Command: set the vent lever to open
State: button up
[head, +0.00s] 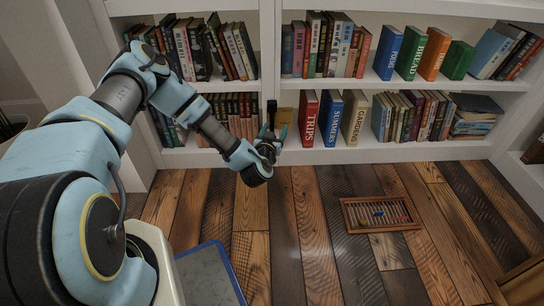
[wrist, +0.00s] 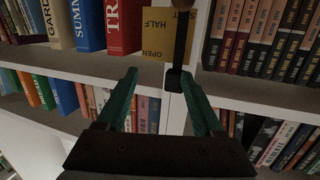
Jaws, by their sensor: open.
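The vent lever (wrist: 181,45) is a dark bar on the bookcase upright, beside a yellow plate (wrist: 153,45) marked OPEN, HALF and SHUT. The wrist picture is upside down; the lever's free end lies towards the SHUT marking at its top edge, partly cut off. In the head view the lever's dark upper end (head: 271,107) shows above my gripper, which hides the rest. My gripper (head: 271,133) is open and empty in front of the lever. In the wrist view its green fingers (wrist: 160,77) reach towards the lever; I cannot tell whether they touch it.
Books, including a red one (head: 308,118), stand on the shelves close by. A blue-edged grey board (head: 210,272) lies near my base.

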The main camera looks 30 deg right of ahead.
aim_at(272, 122)
notch_tip(272, 122, down, 9)
jog(key=s+a+n+t+y+b, duration=0.1)
jog(key=s+n+t+y+b, duration=0.1)
jog(key=n+t+b, duration=0.15)
jog(key=shift+y, duration=0.5)
jog(key=shift+a+f+b+x, duration=0.15)
jog(key=shift+b+x, duration=1.35)
jog(key=shift+x, duration=1)
jog(key=shift+a+f+b+x, duration=0.1)
jog(key=shift+b+x, duration=1.35)
jog(key=shift+x, duration=1.05)
jog(key=shift+w, duration=0.1)
jog(key=shift+c, duration=0.2)
grip_shut()
